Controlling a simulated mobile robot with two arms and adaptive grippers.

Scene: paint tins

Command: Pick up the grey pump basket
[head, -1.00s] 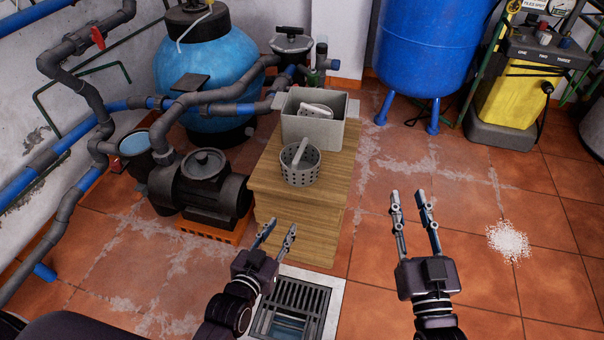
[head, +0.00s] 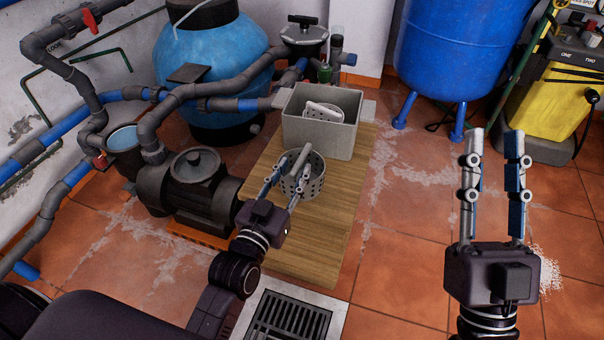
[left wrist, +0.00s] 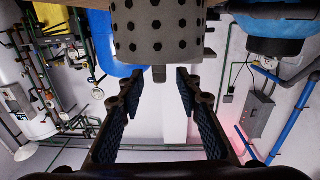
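The grey pump basket (head: 317,173), a round perforated pot with an upright handle, stands on the wooden cabinet top (head: 338,205), in front of a grey bin. My left gripper (head: 288,170) is open at the near side of the basket, and its fingers overlap the basket in the head view. In the left wrist view the basket (left wrist: 158,38) fills the top middle, and a short grey tab on it shows between the open fingers (left wrist: 157,85). I cannot tell whether they touch it. My right gripper (head: 493,145) is open and empty over the floor at the right.
The grey bin (head: 330,137) holds another light perforated basket (head: 323,112). A dark pump (head: 195,185) and pipes stand left of the cabinet. A blue tank (head: 447,60) and yellow unit (head: 556,100) stand behind right. A floor drain (head: 290,318) lies in front.

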